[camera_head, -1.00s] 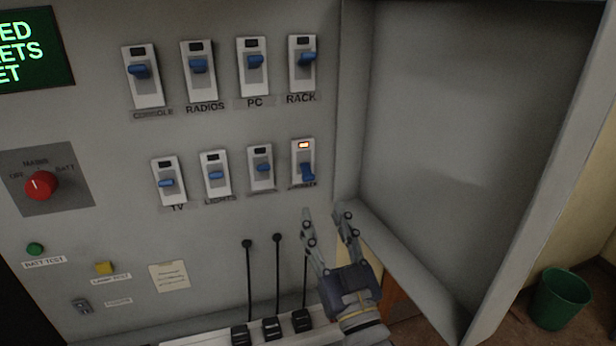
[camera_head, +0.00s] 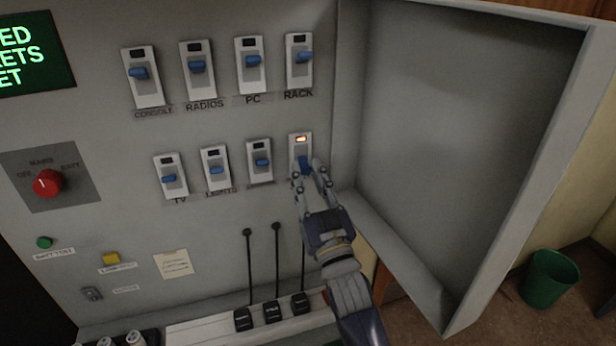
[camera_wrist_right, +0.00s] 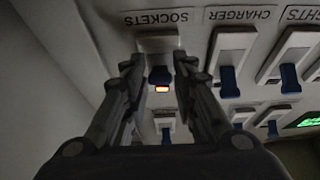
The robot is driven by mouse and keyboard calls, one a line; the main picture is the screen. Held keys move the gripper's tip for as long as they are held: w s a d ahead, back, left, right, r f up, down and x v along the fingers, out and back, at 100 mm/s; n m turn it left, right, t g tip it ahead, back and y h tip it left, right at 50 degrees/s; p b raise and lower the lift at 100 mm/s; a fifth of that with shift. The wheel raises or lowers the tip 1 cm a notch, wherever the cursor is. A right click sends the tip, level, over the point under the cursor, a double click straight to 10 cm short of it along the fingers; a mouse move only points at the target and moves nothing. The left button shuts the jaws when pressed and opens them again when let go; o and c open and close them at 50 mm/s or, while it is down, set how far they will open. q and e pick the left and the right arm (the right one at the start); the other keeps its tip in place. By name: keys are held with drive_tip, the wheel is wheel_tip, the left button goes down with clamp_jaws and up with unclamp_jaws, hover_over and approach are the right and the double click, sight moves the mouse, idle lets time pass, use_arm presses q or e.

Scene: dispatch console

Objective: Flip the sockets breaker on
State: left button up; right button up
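The sockets breaker (camera_head: 300,145) is the rightmost switch in the lower row, with its small lamp lit orange. Its blue lever (camera_head: 304,164) sits low on the white plate. My right gripper (camera_head: 309,174) is just in front of it, fingers apart and empty, and hides its label in the head view. In the right wrist view, which is upside down, the SOCKETS label shows, and the blue lever (camera_wrist_right: 160,75) lies between the two open fingers (camera_wrist_right: 155,70). I cannot tell if they touch it. My left gripper is not in view.
The charger breaker (camera_head: 260,162) is close on the left and the rack breaker (camera_head: 299,62) is above. An open grey cabinet door (camera_head: 460,150) stands to the right. A red mains knob (camera_head: 47,183) is at the left.

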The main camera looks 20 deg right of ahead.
clamp_jaws()
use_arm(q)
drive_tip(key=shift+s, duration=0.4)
use_arm(e)
drive_tip(key=shift+s+r+g+p, duration=0.2)
drive_tip(key=shift+r+g+p, duration=0.4)
drive_tip(key=shift+p, duration=0.15)
drive_tip(key=shift+s+r+g+p, duration=0.1)
drive_tip(key=shift+r+g+p, duration=0.3)
drive_tip(key=shift+g, duration=0.6)
drive_tip(key=r+g, duration=0.2)
drive_tip(key=g, duration=0.1)
drive_tip(key=shift+g, duration=0.3)
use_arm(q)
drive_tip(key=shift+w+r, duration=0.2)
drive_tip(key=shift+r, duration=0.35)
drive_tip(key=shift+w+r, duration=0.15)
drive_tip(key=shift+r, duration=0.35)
use_arm(e)
drive_tip(key=shift+w+r+g, duration=0.15)
drive_tip(key=shift+r+g, duration=0.25)
drive_tip(key=shift+g, duration=0.6)
drive_tip(key=shift+w+r+g, duration=0.15)
drive_tip(key=shift+r+g, duration=0.2)
drive_tip(key=shift+g, duration=0.65)
